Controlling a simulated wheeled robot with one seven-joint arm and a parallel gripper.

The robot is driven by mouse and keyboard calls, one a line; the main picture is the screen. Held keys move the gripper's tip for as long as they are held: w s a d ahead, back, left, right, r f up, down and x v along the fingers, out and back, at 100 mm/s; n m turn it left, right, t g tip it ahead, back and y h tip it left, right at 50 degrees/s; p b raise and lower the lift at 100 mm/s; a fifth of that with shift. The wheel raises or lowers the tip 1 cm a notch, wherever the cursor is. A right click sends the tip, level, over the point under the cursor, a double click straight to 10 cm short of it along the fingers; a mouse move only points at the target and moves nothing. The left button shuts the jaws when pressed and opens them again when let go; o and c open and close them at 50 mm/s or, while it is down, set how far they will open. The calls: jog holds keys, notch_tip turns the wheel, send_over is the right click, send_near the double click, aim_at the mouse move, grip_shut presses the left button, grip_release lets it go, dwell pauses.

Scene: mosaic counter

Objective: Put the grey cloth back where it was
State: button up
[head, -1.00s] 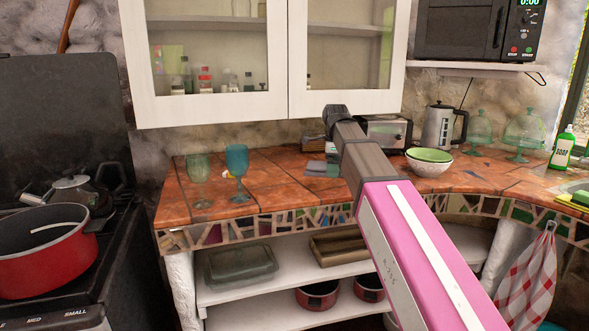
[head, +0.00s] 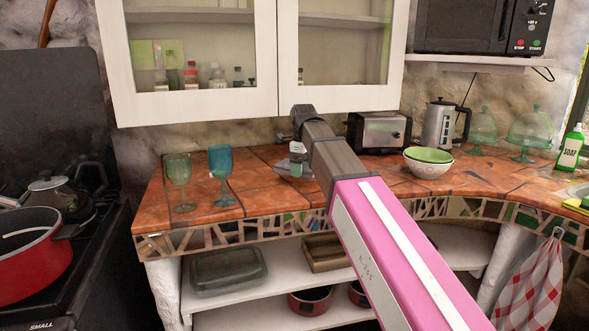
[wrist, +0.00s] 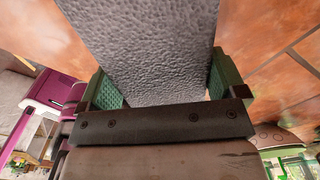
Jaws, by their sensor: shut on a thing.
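The grey cloth (wrist: 145,45) fills the space between my gripper's two green fingers in the wrist view and extends out beyond them. My gripper (wrist: 166,82) is shut on it. In the head view my gripper (head: 297,152) points down over the tiled counter, left of the toaster. A small grey part of the cloth (head: 290,171) shows just under it. My arm hides the rest. I cannot tell whether the cloth touches the tiles.
A green glass (head: 179,170) and a blue glass (head: 220,162) stand left of my gripper. The toaster (head: 379,132), bowls (head: 428,165) and kettle (head: 438,124) stand to the right. The glass-door cabinet (head: 195,107) hangs above. Tiles between the blue glass and my gripper are clear.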

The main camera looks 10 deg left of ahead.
jog(key=w+a, duration=0.1)
jog(key=w, duration=0.1)
jog(key=w+a, duration=0.1)
jog(key=w, duration=0.2)
jog(key=w+a, duration=0.1)
jog(key=w, duration=0.1)
jog(key=shift+w+a, duration=0.3)
jog(key=shift+f, duration=1.75)
jog(key=shift+f, duration=0.1)
jog(key=o, duration=0.6)
jog(key=shift+f, duration=0.1)
jog(key=shift+o, duration=0.6)
notch_tip(320, 180, up, 8)
